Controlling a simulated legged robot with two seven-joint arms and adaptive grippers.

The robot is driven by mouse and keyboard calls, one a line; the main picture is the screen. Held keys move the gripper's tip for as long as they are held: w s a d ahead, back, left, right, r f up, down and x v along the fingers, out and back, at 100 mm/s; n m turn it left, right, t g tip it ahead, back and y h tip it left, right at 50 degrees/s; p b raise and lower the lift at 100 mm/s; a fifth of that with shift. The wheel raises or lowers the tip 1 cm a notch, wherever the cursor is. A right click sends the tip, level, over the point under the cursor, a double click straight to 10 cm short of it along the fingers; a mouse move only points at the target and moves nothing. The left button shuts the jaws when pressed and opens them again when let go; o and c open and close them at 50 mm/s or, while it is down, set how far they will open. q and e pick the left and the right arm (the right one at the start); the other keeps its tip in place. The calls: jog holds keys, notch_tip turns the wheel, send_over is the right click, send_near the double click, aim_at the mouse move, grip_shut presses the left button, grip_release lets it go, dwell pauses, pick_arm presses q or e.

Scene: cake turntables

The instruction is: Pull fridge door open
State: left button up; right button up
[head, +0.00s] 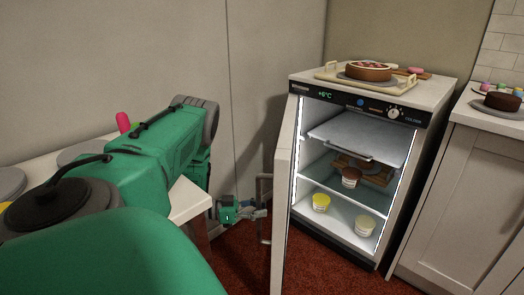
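The small fridge (366,200) stands at the centre right with its lit inside showing. Its door (284,190) stands wide open, swung out towards me and seen nearly edge-on. The dark bar handle (264,183) is on the door's outer face, on the left side. My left gripper (261,211) is at the handle, with its fingertips at the bar's middle height. The fingers are small and dark here, so I cannot tell whether they are closed around the bar or only beside it. My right gripper is not in view.
A cake (368,70) on a tray sits on top. A cabinet (465,190) stands at right. A white table (187,200) is at left. Red carpet (240,262) lies clear below.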

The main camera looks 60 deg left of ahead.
aim_at(260, 180)
pick_arm(q)
jog(key=shift+o, duration=0.5)
jog(key=shift+w+r, duration=0.15)
jog(key=shift+r, duration=0.05)
notch_tip(260, 180, up, 10)
jog(key=shift+a+f, duration=0.1)
jog(key=shift+f, duration=0.05)
jog(key=shift+c, duration=0.5)
